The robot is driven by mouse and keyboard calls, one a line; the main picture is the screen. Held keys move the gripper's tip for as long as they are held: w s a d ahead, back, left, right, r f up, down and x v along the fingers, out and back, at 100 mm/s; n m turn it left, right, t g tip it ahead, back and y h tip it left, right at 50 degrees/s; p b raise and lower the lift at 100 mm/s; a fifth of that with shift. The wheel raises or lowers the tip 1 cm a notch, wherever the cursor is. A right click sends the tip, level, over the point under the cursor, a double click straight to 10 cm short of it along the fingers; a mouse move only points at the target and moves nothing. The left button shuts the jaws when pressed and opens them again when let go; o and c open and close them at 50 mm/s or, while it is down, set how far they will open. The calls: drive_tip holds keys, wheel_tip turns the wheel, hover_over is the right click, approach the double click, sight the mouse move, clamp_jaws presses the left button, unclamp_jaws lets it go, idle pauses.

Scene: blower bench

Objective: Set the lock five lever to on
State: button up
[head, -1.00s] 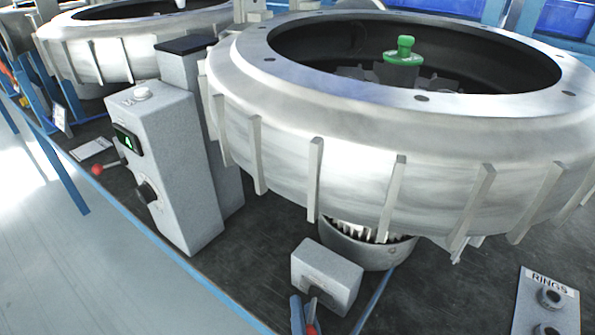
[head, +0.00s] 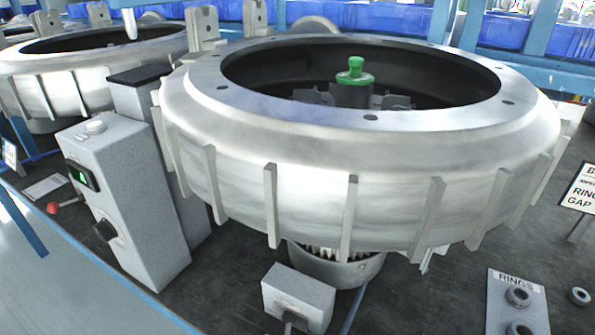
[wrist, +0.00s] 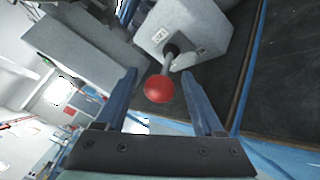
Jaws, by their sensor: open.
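The lever is a pale rod with a red ball knob (wrist: 159,89) on a small grey box (wrist: 202,28) in the wrist view. The box carries small white labels, too small to read. My gripper (wrist: 158,76) is open, with its two blue fingers on either side of the red knob. A gap shows on both sides, so the fingers do not appear to touch it. In the head view the same grey box (head: 298,294) stands below the large metal housing. Only the upper part of its lever shows there; the knob and my gripper are out of frame.
The large ribbed ring housing (head: 310,190) overhangs the box from behind. A tall grey cabinet (head: 125,205) with a green display stands at left, with another red-knobbed lever (head: 55,207) beside it. A RINGS panel (head: 517,305) lies at right on the dark bench.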

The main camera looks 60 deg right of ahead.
drive_tip(key=b+v, duration=0.1)
drive_tip(key=v, duration=0.9)
drive_tip(key=shift+s+a, duration=0.2)
drive_tip(key=shift+s, duration=0.05)
